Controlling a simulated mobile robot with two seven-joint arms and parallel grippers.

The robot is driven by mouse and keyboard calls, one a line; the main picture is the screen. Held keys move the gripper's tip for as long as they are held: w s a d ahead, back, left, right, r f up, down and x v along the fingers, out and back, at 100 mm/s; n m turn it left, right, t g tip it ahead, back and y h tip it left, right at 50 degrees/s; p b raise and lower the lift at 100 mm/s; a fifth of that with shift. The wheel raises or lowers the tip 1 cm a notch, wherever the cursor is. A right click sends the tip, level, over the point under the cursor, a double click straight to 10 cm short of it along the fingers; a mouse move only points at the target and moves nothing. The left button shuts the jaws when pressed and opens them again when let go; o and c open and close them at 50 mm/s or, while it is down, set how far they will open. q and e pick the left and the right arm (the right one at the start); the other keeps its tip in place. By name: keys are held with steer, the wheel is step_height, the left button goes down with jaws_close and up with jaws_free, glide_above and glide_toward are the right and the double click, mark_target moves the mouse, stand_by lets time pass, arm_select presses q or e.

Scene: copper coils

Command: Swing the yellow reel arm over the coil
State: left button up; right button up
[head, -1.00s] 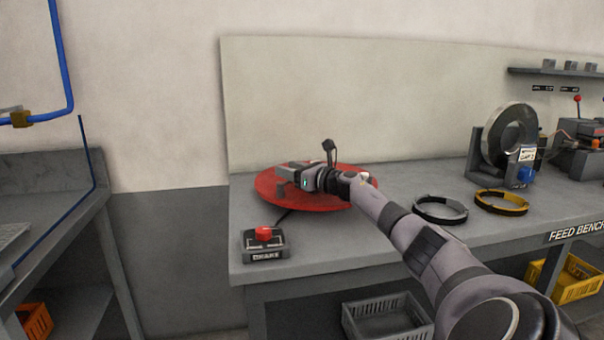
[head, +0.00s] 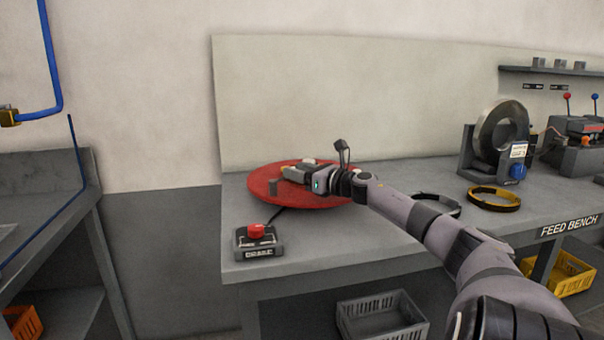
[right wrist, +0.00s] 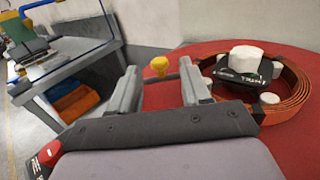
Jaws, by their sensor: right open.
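A copper coil (right wrist: 284,88) lies flat on the red turntable (head: 262,195), around a white hub (right wrist: 246,60) with a black label. In the right wrist view, a yellow knob (right wrist: 159,66), apparently part of the yellow reel arm, shows between the fingers of my right gripper (right wrist: 158,78). A thin dark bar appears just below the knob. The fingers look apart from it; contact is not clear. The knob stands left of the coil in that view. In the head view my right gripper (head: 285,178) is open above the turntable and hides the coil. My left gripper is out of view.
A red-button brake box (head: 258,243) stands at the bench's front left corner. Black (head: 434,204) and yellow (head: 494,199) rings lie to the right, before an upright metal coil (head: 502,132). A grey crate (head: 383,316) is below. Bare bench lies between the brake box and rings.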

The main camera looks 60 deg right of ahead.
steer(key=shift+s+a, duration=0.1)
steer(key=shift+s, duration=0.3)
steer(key=shift+r, duration=0.1)
stand_by(0.6)
